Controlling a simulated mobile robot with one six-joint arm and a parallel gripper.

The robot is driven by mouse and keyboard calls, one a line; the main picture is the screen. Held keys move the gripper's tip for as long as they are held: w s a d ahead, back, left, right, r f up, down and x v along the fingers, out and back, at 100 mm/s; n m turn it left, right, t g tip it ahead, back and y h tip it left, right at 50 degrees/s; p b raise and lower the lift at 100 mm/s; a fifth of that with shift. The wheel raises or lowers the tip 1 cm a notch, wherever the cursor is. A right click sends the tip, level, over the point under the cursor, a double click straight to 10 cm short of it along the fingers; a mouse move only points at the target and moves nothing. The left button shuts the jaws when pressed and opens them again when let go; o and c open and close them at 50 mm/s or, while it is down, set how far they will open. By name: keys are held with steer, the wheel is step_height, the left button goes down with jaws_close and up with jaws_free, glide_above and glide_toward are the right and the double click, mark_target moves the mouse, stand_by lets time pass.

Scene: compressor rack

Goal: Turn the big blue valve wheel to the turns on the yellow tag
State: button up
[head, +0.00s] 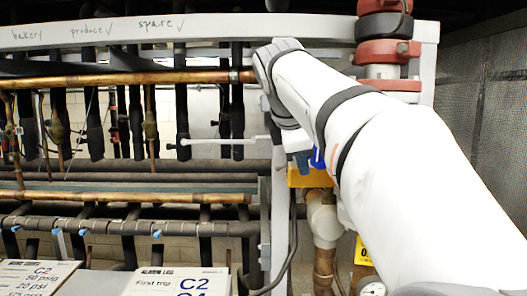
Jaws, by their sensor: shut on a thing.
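The big blue valve wheel (318,159) shows only as a small patch of blue under my white arm; the rest of it is hidden. My gripper (302,162) is mostly covered by my arm, with a grey part showing beside the blue patch. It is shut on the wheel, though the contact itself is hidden. A yellow tag (364,252) hangs lower right, partly behind my arm. Only a dark "0" can be read on it. How far the wheel is turned cannot be seen.
A yellow block (308,178) and a pale valve body (324,218) sit below the wheel. A gauge (372,287) is at the bottom. Copper pipes (130,79) and black pipes fill the left. Red and black fittings (385,50) stand at the upper right. Printed signs (182,283) stand lower left.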

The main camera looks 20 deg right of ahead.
steer(key=shift+s+f+n+g, duration=0.25)
steer(key=shift+f+n+g, duration=0.15)
steer(key=shift+n, duration=0.1)
steer(key=o, duration=1)
steer(key=shift+w, duration=0.1)
steer(key=shift+c, duration=0.2)
steer(key=shift+r, duration=0.1)
steer(key=v, duration=0.8)
steer(key=shift+d, duration=0.1)
